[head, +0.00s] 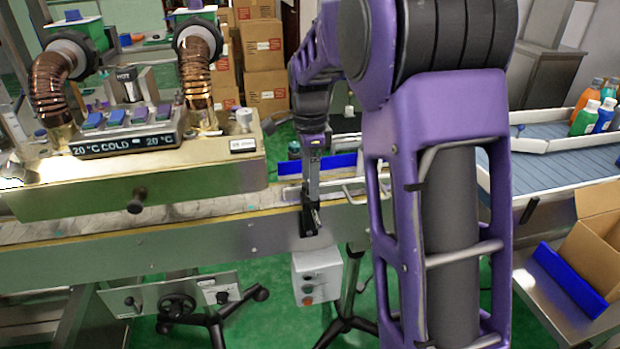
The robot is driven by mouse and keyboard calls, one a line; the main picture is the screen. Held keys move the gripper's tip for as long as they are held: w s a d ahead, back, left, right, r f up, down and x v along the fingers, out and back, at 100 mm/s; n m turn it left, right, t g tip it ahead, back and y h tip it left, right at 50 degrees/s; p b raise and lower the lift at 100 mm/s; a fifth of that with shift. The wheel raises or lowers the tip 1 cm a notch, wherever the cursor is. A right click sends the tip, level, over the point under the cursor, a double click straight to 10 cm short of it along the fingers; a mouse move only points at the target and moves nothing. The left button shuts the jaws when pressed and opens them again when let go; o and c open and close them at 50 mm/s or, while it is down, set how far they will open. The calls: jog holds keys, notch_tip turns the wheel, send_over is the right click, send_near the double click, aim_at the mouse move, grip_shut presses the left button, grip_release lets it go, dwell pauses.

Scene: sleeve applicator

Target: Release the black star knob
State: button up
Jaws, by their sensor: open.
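My gripper (311,208) points down at the near side rail of the conveyor, right of the sleeve applicator. It is open, but its fingers are small and dark here, and the gap between them is hard to make out. Dark parts crowd together at the fingertips against the rail. I cannot tell a star knob apart from the fingers and bracket there, nor whether the fingers touch one. A separate round black knob (136,203) is on the front of the applicator housing (60,200), well left of my gripper.
The conveyor (150,248) runs across the front. A blue guide (335,163) stands behind my gripper, and a grey control box (316,277) hangs below. Brown hoses (196,75) rise from the applicator. At right are bottles (586,118) and an open carton (598,240).

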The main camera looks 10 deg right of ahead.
jog(key=shift+c, duration=0.2)
grip_shut()
